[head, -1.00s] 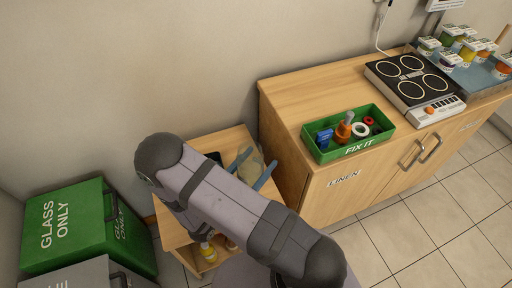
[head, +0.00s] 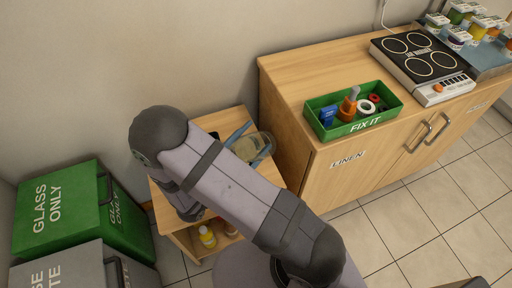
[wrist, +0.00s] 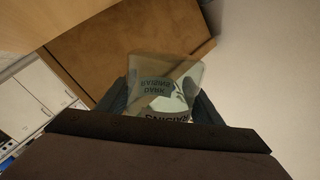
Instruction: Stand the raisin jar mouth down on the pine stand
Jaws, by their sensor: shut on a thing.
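The raisin jar (head: 247,149) is clear, with a pale, see-through body. In the wrist view the jar (wrist: 163,80) shows a label with "DARK RAISINS" upside down in the picture and dark contents at one side. My gripper (head: 252,142) is shut on it, with a blue-grey finger on either side. The jar looks tilted over in the head view; I cannot tell which end is its mouth. It is over the pine stand (head: 228,119), a low wooden unit, and a gap beneath it cannot be judged. My arm hides much of the stand's top.
A dark object (head: 214,135) shows on the stand beside my arm. A yellow bottle (head: 207,237) is on its lower shelf. Green and grey bins are at left.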

